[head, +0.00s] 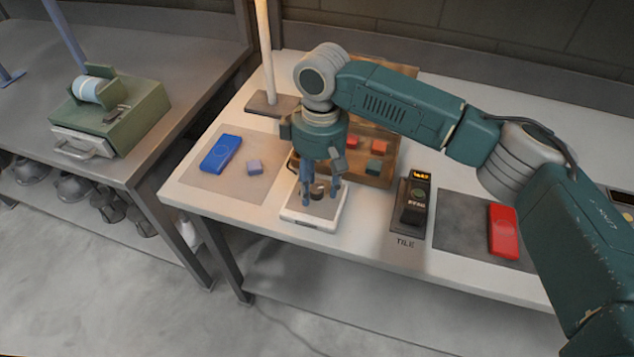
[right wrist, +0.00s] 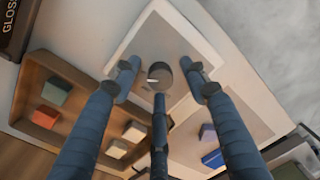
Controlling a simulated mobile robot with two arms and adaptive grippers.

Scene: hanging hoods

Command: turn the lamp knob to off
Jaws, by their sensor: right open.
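A round dark knob (right wrist: 160,75) with a pale mark shows in the right wrist view, above the grey top of a white-edged flat box (right wrist: 205,35). In the head view the knob (head: 317,190) is partly hidden by my fingers, and the box (head: 313,215) lies near the table's front edge. My right gripper (head: 320,192) points down over it with its fingers spread. In the wrist view the fingers of my right gripper (right wrist: 161,80) stand around the knob; I cannot tell whether any touches it. My left gripper is not in view.
A wooden tray (head: 368,180) with several coloured blocks stands just behind. A pole on a dark base (head: 272,103) rises behind left. A blue case (head: 221,153) lies left; a black device (head: 415,200) and a red case (head: 503,231) lie right. A green machine (head: 110,110) stands on the left table.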

